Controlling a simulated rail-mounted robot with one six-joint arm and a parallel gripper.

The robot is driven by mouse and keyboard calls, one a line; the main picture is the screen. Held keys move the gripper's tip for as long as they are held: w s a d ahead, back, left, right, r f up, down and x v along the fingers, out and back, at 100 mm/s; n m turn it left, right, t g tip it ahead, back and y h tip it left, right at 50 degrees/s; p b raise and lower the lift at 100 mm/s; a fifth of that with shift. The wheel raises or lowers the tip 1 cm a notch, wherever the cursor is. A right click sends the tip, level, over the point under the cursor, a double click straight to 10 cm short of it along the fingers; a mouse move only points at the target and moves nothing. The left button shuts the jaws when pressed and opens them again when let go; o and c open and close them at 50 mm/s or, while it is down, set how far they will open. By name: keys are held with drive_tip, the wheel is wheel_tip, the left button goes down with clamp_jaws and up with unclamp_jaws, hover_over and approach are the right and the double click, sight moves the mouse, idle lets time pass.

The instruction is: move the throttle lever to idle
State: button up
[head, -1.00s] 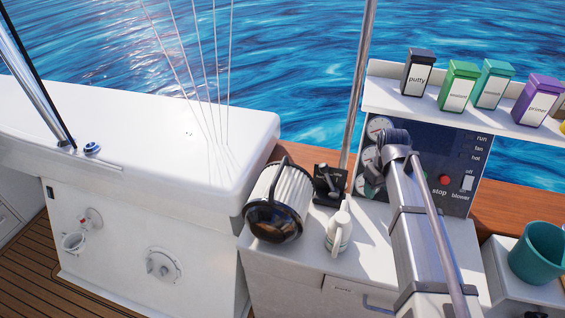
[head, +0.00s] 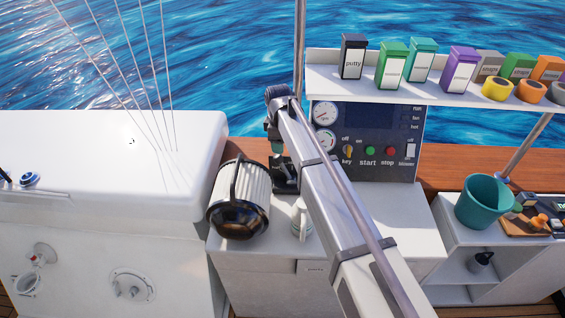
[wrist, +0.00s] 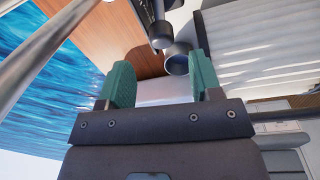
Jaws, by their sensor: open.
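The throttle lever (head: 284,178) is a black unit on the white counter, between the ribbed lantern and my arm in the head view. My arm partly hides it. In the wrist view two dark round-ended parts of it (wrist: 177,57) show just beyond my fingertips, nearer the right finger. My gripper (wrist: 162,78) has two green fingers spread apart with nothing between them. In the head view my gripper (head: 275,148) points down just above the throttle unit. I cannot tell whether a finger touches it or which position the lever is in.
The engine panel (head: 365,140) with gauges, key and buttons stands right, under a shelf of tins. A metal pole (head: 299,45) rises behind.

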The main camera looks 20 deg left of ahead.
sight(280, 159)
drive_tip(key=f+b, duration=1)
drive_tip(key=f, duration=0.1)
drive_tip(key=shift+w+a, duration=0.15)
drive_tip(key=shift+w, duration=0.25)
drive_tip(key=shift+r, duration=0.25)
clamp_jaws()
